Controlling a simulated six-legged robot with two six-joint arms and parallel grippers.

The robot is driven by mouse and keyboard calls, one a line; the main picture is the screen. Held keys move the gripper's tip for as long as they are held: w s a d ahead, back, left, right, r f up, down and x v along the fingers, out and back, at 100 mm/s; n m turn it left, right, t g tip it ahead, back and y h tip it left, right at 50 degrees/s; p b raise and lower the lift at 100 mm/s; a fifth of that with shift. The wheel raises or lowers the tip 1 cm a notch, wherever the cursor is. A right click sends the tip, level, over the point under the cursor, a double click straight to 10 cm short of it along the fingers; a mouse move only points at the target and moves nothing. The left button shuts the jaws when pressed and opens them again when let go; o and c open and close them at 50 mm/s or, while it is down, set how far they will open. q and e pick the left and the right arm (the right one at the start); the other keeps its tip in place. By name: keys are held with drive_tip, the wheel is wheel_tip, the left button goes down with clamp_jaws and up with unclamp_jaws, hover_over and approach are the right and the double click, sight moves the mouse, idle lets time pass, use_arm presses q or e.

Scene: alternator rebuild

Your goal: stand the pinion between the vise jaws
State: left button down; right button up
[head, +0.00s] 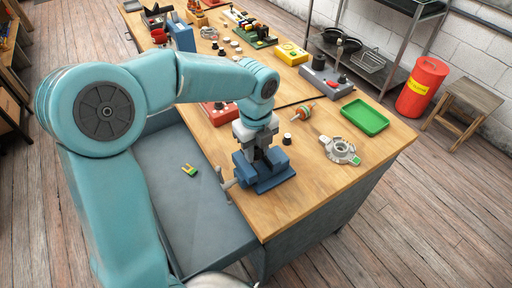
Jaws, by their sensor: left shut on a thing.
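The blue vise (266,181) stands near the front edge of the wooden bench, its handle sticking out at the left. My left gripper (262,156) points down right over the vise jaws and is shut on a small part, which I take to be the pinion. The fingers and the jaws hide most of that part, so I cannot tell whether it stands upright or touches the jaws. My right gripper is not in view.
Beside the vise stands a small dark-topped metal piece (287,140). Further right are a rotor (304,112), a green tray (365,118) and a grey metal housing (340,150). A green and yellow piece (189,170) lies on the grey surface left of the bench.

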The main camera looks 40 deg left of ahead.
use_arm(q)
drive_tip(key=shift+f, duration=0.1)
idle(0.5)
drive_tip(key=c, duration=0.8)
unclamp_jaws()
drive_tip(key=shift+d, duration=0.1)
drive_tip(key=shift+o, duration=0.2)
drive_tip(key=shift+f, duration=0.1)
drive_tip(key=shift+s, duration=0.1)
wheel_tip(320, 180, up, 8)
drive_tip(key=p, duration=0.7)
